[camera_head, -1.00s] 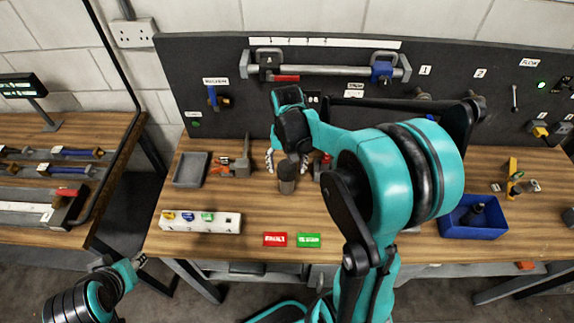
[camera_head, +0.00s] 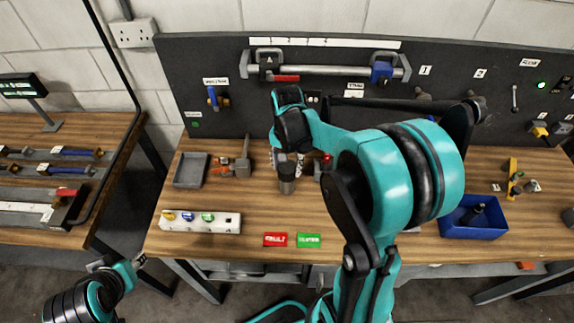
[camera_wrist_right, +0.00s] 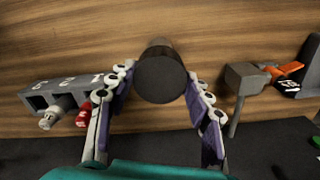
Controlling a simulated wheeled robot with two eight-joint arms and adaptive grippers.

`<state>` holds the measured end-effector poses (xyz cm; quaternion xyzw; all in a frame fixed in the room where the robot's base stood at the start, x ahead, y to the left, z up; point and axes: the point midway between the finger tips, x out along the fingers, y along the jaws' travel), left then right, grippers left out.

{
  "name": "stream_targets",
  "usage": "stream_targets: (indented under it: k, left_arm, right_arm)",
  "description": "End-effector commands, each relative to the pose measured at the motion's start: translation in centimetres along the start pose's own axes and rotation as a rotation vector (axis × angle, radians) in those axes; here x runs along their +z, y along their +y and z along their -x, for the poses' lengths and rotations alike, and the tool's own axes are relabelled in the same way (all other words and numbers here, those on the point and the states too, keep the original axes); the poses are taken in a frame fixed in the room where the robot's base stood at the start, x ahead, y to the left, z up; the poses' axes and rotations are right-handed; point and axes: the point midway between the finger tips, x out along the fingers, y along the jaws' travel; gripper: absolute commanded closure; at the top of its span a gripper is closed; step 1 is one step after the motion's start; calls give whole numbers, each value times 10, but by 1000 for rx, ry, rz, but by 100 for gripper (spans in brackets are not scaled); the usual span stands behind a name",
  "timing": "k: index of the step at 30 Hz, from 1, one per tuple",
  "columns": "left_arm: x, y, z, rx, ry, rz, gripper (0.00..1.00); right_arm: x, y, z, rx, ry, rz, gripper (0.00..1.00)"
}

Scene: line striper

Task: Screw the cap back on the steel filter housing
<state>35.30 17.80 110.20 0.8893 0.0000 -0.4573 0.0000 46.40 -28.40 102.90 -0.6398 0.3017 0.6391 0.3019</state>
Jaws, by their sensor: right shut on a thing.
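A dark-topped cylinder (camera_head: 287,184) stands upright on the bench in the head view, apparently the steel filter housing with its cap. In the right wrist view its round dark end (camera_wrist_right: 160,80) faces the camera. My right gripper (camera_head: 289,163) points down over it, with its fingers on both sides of the dark end. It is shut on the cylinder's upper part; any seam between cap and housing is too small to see. My left gripper (camera_head: 136,264) is low at the left, off the bench, too small to tell open from shut.
A white switch strip (camera_head: 200,221), red and green labels (camera_head: 290,240) and a blue bin (camera_head: 473,217) lie farther off.

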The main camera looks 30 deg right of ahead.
Motion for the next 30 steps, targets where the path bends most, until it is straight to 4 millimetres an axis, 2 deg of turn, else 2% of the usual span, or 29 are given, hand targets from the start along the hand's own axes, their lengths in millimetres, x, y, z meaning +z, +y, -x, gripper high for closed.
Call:
stream_targets:
  k: [3,11,21,30]
  left_arm:
    - [0,0,0,0,0,0,63]
    - [0,0,0,0,0,0,63]
    - [1,0,-1,0,0,0,63]
    - [1,0,-1,0,0,0,63]
  right_arm:
    - [0,0,0,0,-1,-57,90]
    - [0,0,-1,0,-1,-66,90]
    - [1,0,-1,0,-1,-438,90]
    - [1,0,-1,1,-1,-460,90]
